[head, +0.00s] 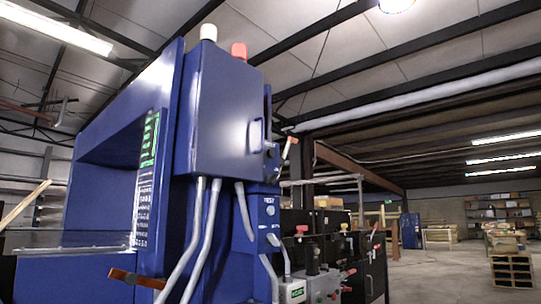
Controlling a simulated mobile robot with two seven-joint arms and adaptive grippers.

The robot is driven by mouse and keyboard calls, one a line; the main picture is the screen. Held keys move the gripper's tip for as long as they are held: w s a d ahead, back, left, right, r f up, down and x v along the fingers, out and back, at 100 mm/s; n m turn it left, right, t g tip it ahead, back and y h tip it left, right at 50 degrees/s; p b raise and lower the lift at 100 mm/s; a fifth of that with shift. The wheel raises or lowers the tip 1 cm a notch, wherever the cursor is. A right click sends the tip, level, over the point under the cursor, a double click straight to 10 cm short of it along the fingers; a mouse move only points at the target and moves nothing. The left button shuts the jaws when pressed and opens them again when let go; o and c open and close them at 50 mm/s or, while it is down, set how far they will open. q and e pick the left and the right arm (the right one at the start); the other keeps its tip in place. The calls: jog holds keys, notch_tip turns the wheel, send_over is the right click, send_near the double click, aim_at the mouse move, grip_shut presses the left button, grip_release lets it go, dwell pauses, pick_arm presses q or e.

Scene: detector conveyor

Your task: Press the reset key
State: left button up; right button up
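A large blue detector machine (217,115) with an open tunnel fills the left and middle of the head view. A green-lit panel with rows of small markings (146,170) is on its front upright. A small blue box (268,215) with a label, seemingly "TEST", and light round controls is low on its right side. An orange-tipped lever or handle (290,148) sticks out above that box. I cannot tell which control is the reset key; no readable reset label shows. Neither of my grippers is in view.
Grey conduits (192,235) run down the machine's front. An orange bar (137,279) juts out at lower left. A white box with a green label (292,291) and several red-knobbed levers (302,229) stand at lower middle. Open floor (440,275) lies right, with wooden crates (511,270) beyond.

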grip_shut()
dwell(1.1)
